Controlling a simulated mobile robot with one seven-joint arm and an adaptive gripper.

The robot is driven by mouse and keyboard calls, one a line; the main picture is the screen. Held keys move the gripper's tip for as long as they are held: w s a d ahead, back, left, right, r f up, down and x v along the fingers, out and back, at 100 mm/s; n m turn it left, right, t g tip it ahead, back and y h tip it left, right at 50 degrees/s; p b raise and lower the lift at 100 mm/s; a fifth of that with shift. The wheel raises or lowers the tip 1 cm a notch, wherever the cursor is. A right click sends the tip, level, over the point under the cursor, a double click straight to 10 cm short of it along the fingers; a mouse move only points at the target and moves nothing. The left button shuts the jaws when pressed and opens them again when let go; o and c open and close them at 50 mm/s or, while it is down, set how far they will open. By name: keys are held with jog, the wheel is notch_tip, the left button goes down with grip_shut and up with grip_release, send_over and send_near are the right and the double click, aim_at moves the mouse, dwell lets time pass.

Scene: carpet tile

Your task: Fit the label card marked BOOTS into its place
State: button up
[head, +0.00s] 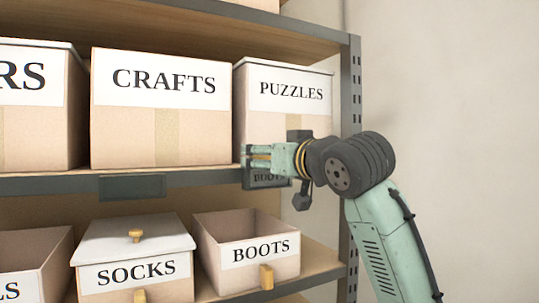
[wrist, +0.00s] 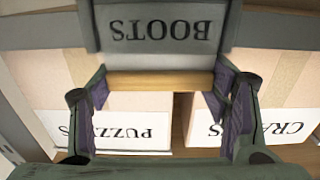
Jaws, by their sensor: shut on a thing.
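The BOOTS label card (head: 268,179) is grey with dark letters. It stands at the shelf edge below the PUZZLES box, above the BOOTS bin. In the wrist view the card (wrist: 165,32) appears upside down, with a wooden grip bar (wrist: 160,83) along its edge. My gripper (wrist: 160,95) is shut on that bar, one finger at each end. My gripper also shows in the head view (head: 258,158). Dark holder sides (wrist: 86,22) appear to flank the card. I cannot tell how deep the card sits. An empty dark holder (head: 132,187) hangs below the CRAFTS box.
The PUZZLES box (head: 290,85) and CRAFTS box (head: 160,125) stand on the shelf close behind my gripper. Below are a lidded SOCKS box (head: 135,247) and an open BOOTS bin (head: 250,280). A grey shelf post (head: 351,100) stands at right, with bare wall beyond.

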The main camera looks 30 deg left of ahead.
dwell(0.3)
jog(key=o, duration=0.9)
